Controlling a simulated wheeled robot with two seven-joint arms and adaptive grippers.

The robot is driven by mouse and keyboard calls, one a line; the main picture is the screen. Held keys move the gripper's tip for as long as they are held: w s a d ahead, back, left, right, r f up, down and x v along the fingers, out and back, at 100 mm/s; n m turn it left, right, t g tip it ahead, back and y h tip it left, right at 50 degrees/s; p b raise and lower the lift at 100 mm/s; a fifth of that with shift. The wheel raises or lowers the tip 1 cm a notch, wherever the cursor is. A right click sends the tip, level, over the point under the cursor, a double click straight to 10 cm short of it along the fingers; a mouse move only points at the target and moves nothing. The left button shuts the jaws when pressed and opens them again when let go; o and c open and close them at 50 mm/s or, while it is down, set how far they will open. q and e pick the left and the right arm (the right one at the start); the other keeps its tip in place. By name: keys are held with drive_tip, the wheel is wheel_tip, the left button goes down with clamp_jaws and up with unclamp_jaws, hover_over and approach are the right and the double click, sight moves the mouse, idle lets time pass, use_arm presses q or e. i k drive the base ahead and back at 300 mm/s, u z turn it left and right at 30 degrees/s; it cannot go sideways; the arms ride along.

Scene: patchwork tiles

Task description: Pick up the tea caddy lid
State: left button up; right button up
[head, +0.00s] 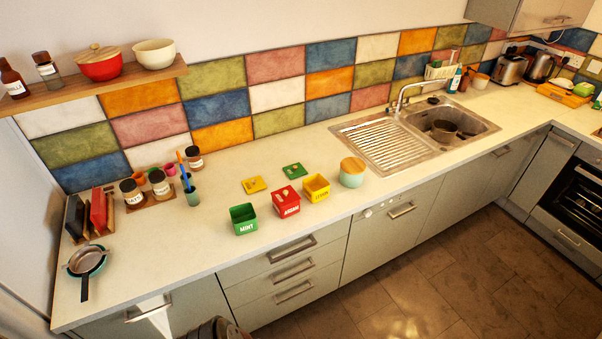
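A yellow square lid (253,184) lies flat on the worktop, left of the caddies. A green square lid (294,170) lies flat behind them, toward the tiled wall. The green caddy (243,220) marked MINT stands open at the left of the row. The red caddy (286,206) stands in the middle and appears to have its red lid (285,192) on top. The yellow caddy (316,189) stands to the right and looks open. Neither of my grippers shows in the head view.
A pale green pot with a wooden lid (352,173) stands right of the caddies. A blue-green cup of utensils (193,196) and jars on a wooden board (150,201) stand left. A pan (88,261) sits near the left edge. Worktop (170,245) in front is clear.

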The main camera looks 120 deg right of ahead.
sight(295, 171)
drive_tip(key=z, duration=3.2)
drive_tip(key=k, duration=0.25)
drive_tip(key=z, duration=1.05)
